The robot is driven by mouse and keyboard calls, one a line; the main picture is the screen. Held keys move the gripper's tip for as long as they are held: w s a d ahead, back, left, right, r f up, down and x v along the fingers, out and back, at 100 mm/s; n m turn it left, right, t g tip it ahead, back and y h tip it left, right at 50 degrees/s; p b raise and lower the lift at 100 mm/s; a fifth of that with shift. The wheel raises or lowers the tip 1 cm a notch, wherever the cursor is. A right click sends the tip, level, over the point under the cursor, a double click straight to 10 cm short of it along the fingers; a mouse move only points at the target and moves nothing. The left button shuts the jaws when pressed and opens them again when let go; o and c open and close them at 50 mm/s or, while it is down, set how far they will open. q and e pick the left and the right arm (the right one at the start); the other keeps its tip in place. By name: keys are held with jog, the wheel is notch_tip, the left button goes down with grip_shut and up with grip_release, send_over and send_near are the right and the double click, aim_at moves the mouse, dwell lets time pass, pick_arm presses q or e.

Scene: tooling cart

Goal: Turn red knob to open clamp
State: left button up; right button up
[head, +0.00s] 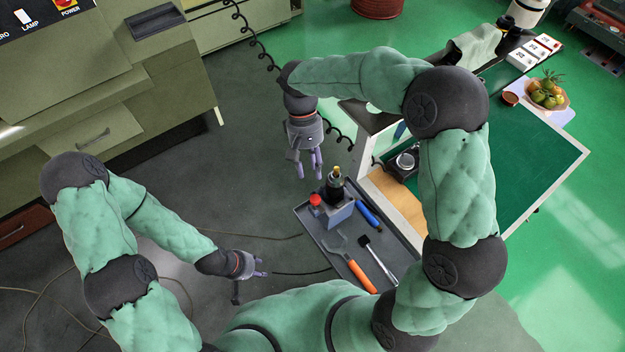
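A small red knob (315,200) sits on the left side of a grey clamp block (337,214) in the tool tray. A dark tool holder with a brass-coloured tip (336,185) stands upright in the clamp. My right gripper (308,176) hangs above and to the left of the clamp in the head view, fingers pointing down, open and empty, apart from the knob. My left gripper (263,268) is low and to the left of the tray, fingers pointing right toward it, spread and empty. Whether the clamp's jaws are shut is too small to tell.
The grey tray (309,226) also holds a blue-handled tool (368,217), a brush (371,250) and an orange-handled spatula (360,275). A green-topped cart (530,150) stands to the right, partly behind my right arm. Cabinets (110,90) stand at left. Cables lie on the floor.

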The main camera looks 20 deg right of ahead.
jog(key=shift+v, duration=1.35)
pick_arm(q)
jog(key=shift+s, duration=0.1)
pick_arm(e)
jog(key=shift+s+f, duration=0.1)
